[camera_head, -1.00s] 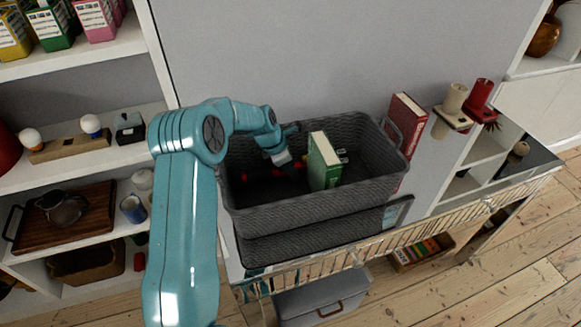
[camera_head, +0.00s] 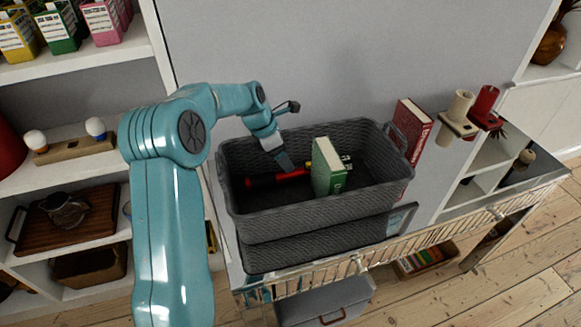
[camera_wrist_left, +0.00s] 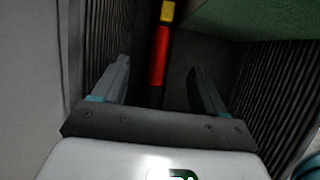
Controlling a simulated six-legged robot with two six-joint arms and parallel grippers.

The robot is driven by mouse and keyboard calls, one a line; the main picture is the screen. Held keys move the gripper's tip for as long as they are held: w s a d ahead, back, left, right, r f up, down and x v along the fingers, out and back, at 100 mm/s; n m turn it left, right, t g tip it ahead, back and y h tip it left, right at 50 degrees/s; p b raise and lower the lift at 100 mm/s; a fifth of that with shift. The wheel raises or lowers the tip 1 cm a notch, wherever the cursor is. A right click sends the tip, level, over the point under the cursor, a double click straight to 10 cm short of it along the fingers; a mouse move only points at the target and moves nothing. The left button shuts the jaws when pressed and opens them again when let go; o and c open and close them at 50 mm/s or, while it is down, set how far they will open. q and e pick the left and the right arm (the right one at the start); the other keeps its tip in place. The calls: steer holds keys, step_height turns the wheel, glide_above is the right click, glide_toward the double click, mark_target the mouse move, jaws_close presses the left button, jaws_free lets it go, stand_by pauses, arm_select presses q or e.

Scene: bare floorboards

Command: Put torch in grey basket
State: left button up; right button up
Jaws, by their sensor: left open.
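The red torch (camera_head: 262,182) with a yellow band lies on the floor of the grey basket (camera_head: 310,204), left of a green book. In the left wrist view the torch (camera_wrist_left: 160,55) shows its red body and yellow part, beyond the fingers and lined up between them. My left gripper (camera_head: 285,165) reaches down into the basket and overlaps the torch in the head view. In the left wrist view the gripper (camera_wrist_left: 157,85) has its two fingers wide apart with nothing held. My right gripper is not in view.
The green book (camera_head: 328,170) stands upright in the basket. A red book (camera_head: 411,130) leans behind its right end, near candle holders (camera_head: 458,115). Shelves with a wooden tray (camera_head: 70,218) and cartons stand at the left. A grey wall is behind.

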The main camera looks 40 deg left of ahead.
arm_select(q)
steer(key=shift+v, duration=1.65)
